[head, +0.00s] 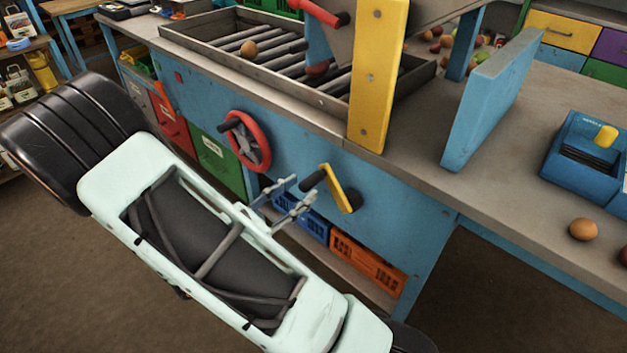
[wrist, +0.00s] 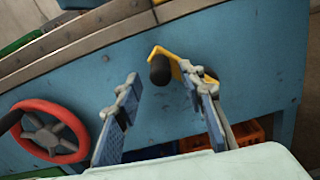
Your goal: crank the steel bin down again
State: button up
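A yellow crank (head: 341,190) with a black knob (head: 312,180) is on the blue front panel of the bench. In the wrist view the crank (wrist: 176,60) and its knob (wrist: 160,70) show ahead, between my fingertips. My gripper (head: 294,192) is open and empty, its fingers pointing at the knob; it looks a little short of it. Both fingers also show in the wrist view (wrist: 160,78). A grey tilted metal body (head: 337,45), perhaps the steel bin, is above the bench behind a yellow post; most of it is hidden or out of frame.
A red handwheel (head: 248,141) is left of the crank, close to my arm. A yellow post (head: 378,75) and a blue upright board (head: 490,100) stand on the bench. A roller tray (head: 190,42) holds a round fruit. Orange (head: 367,262) and blue crates sit below.

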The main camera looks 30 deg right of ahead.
aim_at(313, 180)
jog(key=x, duration=0.5)
jog(key=shift+w+d, duration=0.1)
jog(key=shift+d, duration=0.1)
grip_shut()
